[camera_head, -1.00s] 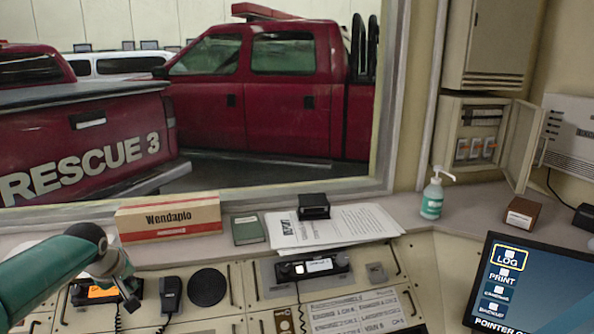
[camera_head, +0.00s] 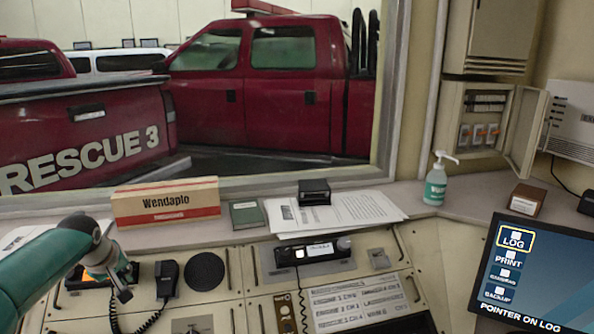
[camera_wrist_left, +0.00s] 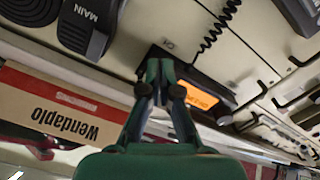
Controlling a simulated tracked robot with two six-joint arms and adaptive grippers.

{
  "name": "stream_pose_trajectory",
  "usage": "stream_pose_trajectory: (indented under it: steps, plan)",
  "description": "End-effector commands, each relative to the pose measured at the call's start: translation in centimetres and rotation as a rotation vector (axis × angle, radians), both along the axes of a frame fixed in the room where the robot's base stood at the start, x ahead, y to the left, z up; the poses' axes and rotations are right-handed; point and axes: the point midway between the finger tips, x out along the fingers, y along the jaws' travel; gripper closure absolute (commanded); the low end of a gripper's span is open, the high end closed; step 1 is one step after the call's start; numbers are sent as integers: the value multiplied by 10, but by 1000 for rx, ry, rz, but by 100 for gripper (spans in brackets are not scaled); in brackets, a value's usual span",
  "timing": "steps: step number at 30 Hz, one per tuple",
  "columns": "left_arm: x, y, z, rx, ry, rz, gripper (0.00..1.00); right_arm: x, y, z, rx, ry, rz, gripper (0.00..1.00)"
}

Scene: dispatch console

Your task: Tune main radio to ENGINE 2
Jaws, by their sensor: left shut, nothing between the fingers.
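A dark radio with a lit orange display (camera_wrist_left: 205,97) sits on the console, beside a handset labelled MAIN (camera_wrist_left: 78,22). The display text is upside down and too small to read in the left wrist view. In the head view, my gripper partly covers this radio (camera_head: 73,283). My left gripper (camera_head: 124,290) is shut and empty over the radio's right end. In the left wrist view, its fingertips (camera_wrist_left: 160,66) overlap the end of the radio beside the display. Whether they touch it I cannot tell, and any knob there is hidden. My right gripper is not in view.
The MAIN handset (camera_head: 166,279) and a round speaker (camera_head: 204,278) are right of the gripper. A second radio (camera_head: 312,251) with a white display is farther right. A Wendaplo box (camera_head: 166,203) stands behind. A monitor (camera_head: 540,270) is at the right.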

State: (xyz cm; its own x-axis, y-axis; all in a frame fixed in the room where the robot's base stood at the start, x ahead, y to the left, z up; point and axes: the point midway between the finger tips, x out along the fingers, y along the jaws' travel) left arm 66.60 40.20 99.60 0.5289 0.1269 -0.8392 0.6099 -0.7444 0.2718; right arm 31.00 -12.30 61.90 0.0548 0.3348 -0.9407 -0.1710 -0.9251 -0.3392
Motion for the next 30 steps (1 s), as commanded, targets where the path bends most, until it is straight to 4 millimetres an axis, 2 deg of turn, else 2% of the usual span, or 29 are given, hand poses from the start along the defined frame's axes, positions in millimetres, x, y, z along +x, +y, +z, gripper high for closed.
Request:
stream_pose_trajectory:
  steps: [7,30]
  plan:
    - [5,1,-8,1,-1,0,100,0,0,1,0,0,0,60]
    - [7,3,-6,1,-1,0,100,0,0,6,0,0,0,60]
